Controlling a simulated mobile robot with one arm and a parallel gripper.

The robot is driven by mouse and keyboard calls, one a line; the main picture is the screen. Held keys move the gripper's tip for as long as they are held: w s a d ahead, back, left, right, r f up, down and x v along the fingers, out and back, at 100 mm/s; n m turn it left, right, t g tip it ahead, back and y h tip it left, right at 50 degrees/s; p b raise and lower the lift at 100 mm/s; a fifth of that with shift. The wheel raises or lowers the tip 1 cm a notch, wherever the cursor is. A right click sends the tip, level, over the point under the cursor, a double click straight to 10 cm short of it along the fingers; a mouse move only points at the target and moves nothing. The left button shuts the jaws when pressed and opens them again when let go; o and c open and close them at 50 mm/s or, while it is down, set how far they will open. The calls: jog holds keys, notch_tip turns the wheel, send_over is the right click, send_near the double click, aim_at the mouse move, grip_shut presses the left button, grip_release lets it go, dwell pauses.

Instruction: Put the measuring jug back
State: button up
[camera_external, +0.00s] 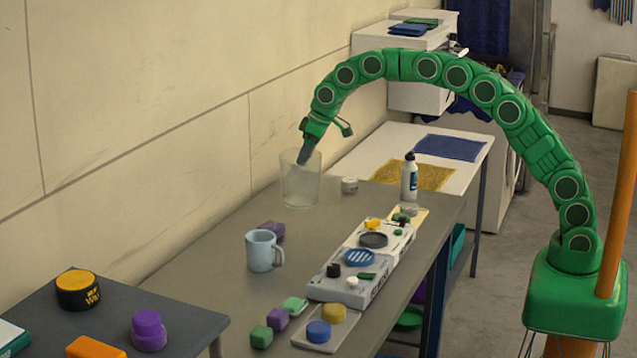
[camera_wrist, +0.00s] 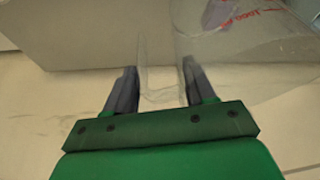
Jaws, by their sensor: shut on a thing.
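The clear measuring jug (camera_external: 300,182) is upright at the wall side of the grey table. Its see-through body (camera_wrist: 250,62) fills the upper right of the wrist view, with red scale marks and a "1000". I cannot tell whether the jug's base touches the table.
On the grey table (camera_external: 220,305) stand a light blue mug (camera_external: 262,251), a purple piece (camera_external: 272,229), a small white item (camera_external: 349,185), a white bottle (camera_external: 409,178) and a long grey tray (camera_external: 340,287) of small parts. A yellow mat (camera_external: 408,173) and a blue mat (camera_external: 450,147) lie on the white table behind.

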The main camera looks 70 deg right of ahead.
jog(key=s+d+r+n, duration=0.1)
jog(key=s+d+r, duration=0.4)
jog(key=s+d, duration=0.55)
jog(key=w+f, duration=0.9)
jog(key=w, duration=0.4)
jog(key=shift+d+f+y, duration=0.15)
jog(key=shift+d+y, duration=0.15)
jog(key=shift+d, duration=0.1)
jog(key=shift+w+f, duration=0.1)
jog(key=shift+w, duration=0.05)
jog(key=shift+w+f, duration=0.15)
jog(key=shift+f, duration=1.7)
jog(key=o, duration=1.5)
jog(key=shift+c, duration=0.2)
